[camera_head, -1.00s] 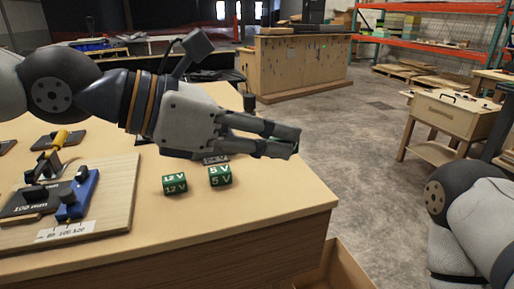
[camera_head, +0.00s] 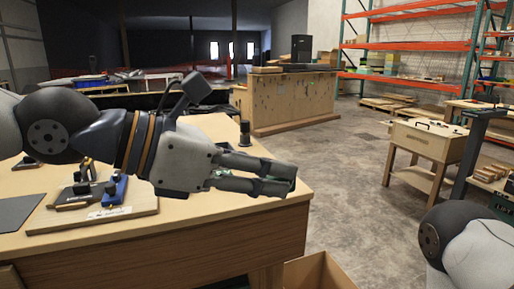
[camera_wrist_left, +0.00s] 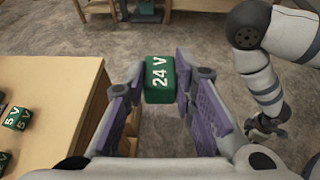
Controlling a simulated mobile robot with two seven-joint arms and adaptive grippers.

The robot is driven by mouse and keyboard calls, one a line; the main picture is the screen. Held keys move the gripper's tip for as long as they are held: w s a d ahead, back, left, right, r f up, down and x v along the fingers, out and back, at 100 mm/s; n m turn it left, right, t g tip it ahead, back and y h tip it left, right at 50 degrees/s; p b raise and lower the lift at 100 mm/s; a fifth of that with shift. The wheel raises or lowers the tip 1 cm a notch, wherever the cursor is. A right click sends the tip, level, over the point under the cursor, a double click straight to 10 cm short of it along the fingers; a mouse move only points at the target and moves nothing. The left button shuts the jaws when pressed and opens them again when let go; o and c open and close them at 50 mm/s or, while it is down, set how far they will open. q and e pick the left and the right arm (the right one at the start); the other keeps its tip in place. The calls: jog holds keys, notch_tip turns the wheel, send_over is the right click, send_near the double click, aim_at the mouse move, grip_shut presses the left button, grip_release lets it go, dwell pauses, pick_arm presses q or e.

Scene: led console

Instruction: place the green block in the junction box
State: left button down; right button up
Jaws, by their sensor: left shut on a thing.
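A green block marked "24 V" (camera_wrist_left: 159,78) is held between the fingertips of my left gripper (camera_wrist_left: 160,88). In the head view, this gripper (camera_head: 290,178) is over the right end of the table, and its fingers hide most of the block. Two other green blocks, one marked "5 V" (camera_wrist_left: 17,117) and one partly cut off (camera_wrist_left: 3,160), sit on the table in the left wrist view. No box labelled as the junction box is clear to me. My right gripper (camera_wrist_left: 268,131) hangs low at the right in the left wrist view; its fingers are too small to read.
An open brown box (camera_head: 318,272) stands on the floor beside the table (camera_head: 190,232). A board (camera_head: 92,219) with a blue switch unit (camera_head: 114,190) lies on the table. A wooden cabinet (camera_head: 290,100) and a small wooden stand (camera_head: 424,140) are farther off, with clear floor between.

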pick_arm(q)
jog(key=s+a+f+n+t+y, duration=0.1)
jog(key=s+a+f+n+t, duration=0.1)
jog(key=a+f, duration=1.6)
notch_tip(320, 180, down, 5)
jog(key=shift+a+r, duration=0.15)
jog(key=shift+a, duration=0.15)
